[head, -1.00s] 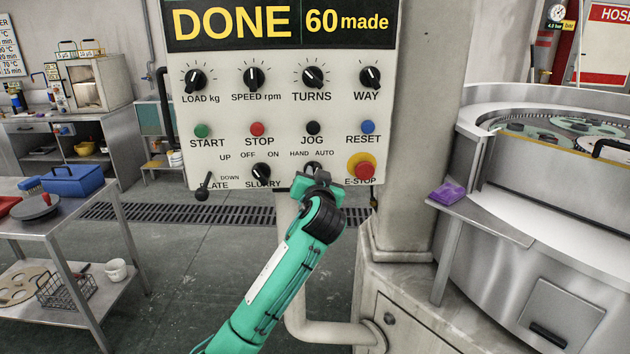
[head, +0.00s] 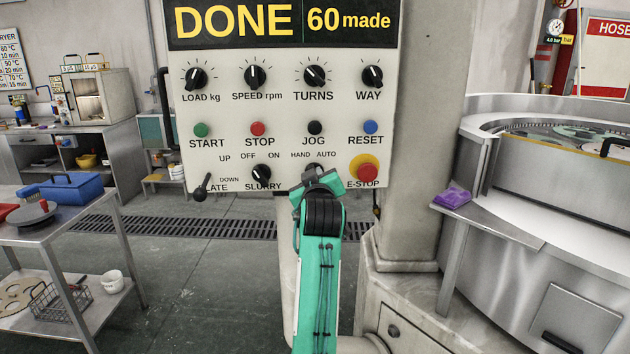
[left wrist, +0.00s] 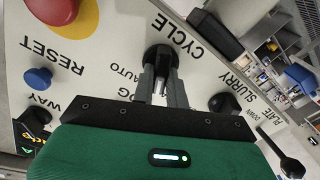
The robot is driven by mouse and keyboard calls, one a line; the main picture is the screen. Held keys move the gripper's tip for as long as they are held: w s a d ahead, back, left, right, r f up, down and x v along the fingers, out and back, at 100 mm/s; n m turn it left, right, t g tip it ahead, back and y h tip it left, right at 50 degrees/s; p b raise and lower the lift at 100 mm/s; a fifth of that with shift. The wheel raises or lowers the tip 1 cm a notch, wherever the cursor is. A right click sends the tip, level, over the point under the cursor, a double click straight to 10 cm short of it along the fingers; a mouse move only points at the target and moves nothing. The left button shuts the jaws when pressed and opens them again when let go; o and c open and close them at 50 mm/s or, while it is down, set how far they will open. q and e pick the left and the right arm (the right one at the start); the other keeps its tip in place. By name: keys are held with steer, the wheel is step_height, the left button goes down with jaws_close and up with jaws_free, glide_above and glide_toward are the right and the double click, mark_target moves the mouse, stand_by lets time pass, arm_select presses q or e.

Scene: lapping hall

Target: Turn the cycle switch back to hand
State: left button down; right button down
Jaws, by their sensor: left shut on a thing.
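The cycle switch is a black knob (head: 312,170) in the lower row of the white control panel (head: 228,108), below the HAND and AUTO labels. My left gripper (head: 317,180) is at this knob, its green body mostly covering the area below it. In the left wrist view, the two dark fingers (left wrist: 161,88) are shut on the knob (left wrist: 161,58), near the word CYCLE. The fingers and gripper hide much of the knob, so I cannot tell which label it points to. My right gripper is not in view.
The red E-STOP button (head: 367,173) is close on the right, and the slurry knob (head: 261,172) is close on the left. The plate lever (head: 202,188) is at the panel's lower left. The display reads DONE, 60 made. A steel bench (head: 50,225) stands left.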

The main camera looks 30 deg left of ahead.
arm_select(q)
steer(key=shift+n, duration=0.5)
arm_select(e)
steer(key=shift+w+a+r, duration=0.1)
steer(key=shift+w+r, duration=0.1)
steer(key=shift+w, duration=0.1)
arm_select(q)
steer(key=c, duration=1.4)
jaws_free()
steer(key=shift+f, duration=0.1)
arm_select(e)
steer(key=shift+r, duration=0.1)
